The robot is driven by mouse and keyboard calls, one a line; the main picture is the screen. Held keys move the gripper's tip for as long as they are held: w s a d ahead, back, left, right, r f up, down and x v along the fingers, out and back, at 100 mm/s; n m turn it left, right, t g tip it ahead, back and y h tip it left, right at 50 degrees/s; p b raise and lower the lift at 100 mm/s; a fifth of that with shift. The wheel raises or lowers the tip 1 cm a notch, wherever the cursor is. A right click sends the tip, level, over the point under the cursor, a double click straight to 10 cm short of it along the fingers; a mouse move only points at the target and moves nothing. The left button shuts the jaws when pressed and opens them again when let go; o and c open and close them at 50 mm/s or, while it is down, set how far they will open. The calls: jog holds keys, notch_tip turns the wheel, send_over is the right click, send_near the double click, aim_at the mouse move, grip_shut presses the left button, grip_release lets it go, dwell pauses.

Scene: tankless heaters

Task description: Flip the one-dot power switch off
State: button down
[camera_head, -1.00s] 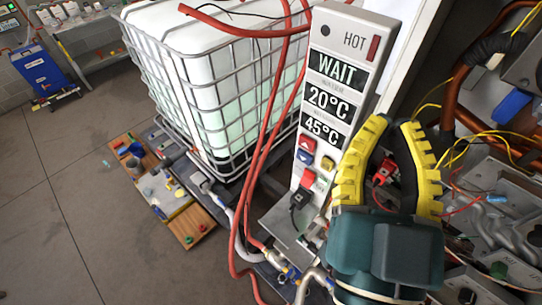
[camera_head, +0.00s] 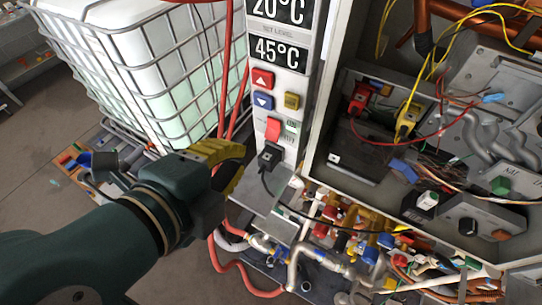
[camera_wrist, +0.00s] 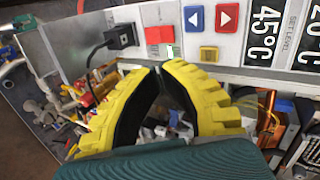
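A red rocker switch (camera_head: 273,129) sits low on the white heater panel (camera_head: 290,85), beside a green-marked label and above a black plug (camera_head: 270,156). I cannot make out dots on it or which way it is tilted. In the wrist view the red switch (camera_wrist: 159,35) is just beyond my fingertips, between the plug (camera_wrist: 121,36) and the arrow buttons. My gripper (camera_head: 238,160) has yellow fingers left of the plug, below and left of the switch. In the wrist view my gripper's tips (camera_wrist: 160,70) meet or nearly meet, with nothing between them. Neither fingertip visibly touches the switch.
A red up-arrow button (camera_head: 262,79), a blue down-arrow button (camera_head: 263,101) and a yellow button (camera_head: 292,101) are above the switch. An open cabinet with wires (camera_head: 400,120) is at right. Red hoses and a caged white tank (camera_head: 160,70) are at left.

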aim_at(275, 141)
jog(key=shift+s+a+f+m+g+h, duration=0.15)
jog(key=shift+s+a+f+m+g, duration=0.05)
jog(key=shift+s+m, duration=0.25)
jog(key=shift+s+a+f+m+g+h, duration=0.2)
jog(key=shift+s+m, duration=0.1)
jog(key=shift+m, duration=0.25)
jog(key=p+x, duration=0.3)
jog(key=x, duration=1.1)
jog(key=shift+w, duration=0.1)
jog(key=shift+f, duration=0.2)
